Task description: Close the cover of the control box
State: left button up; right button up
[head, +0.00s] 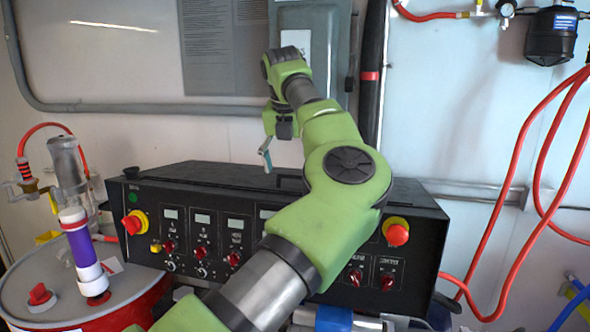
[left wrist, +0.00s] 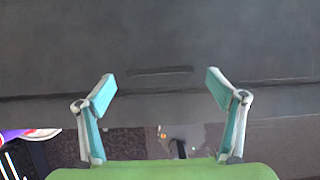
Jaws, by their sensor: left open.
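The control box (head: 205,238) is a long black case with a front panel of red knobs, switches and small displays. Its dark cover (head: 215,174) shows along the top in the head view, partly hidden by my left arm; I cannot tell how far it is open. In the left wrist view the dark cover (left wrist: 160,40) fills the upper part, with a narrow slot-like handle (left wrist: 160,71) near its edge. My left gripper (head: 266,154) is above the box's top, pointing down. Its fingers (left wrist: 160,80) are spread wide on either side of the handle, with nothing between them.
A drum (head: 20,285) with a purple and white tube (head: 79,240) stands at the left. A grey wall box (head: 322,35) is behind my arm. Red hoses (head: 507,190) hang at the right. The wall conduit (head: 130,106) runs behind the control box.

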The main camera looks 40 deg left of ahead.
pick_arm(q)
jog(key=v, duration=1.1)
jog(key=shift+s+r, duration=0.25)
jog(key=shift+r, duration=0.05)
jog(key=shift+f, duration=0.1)
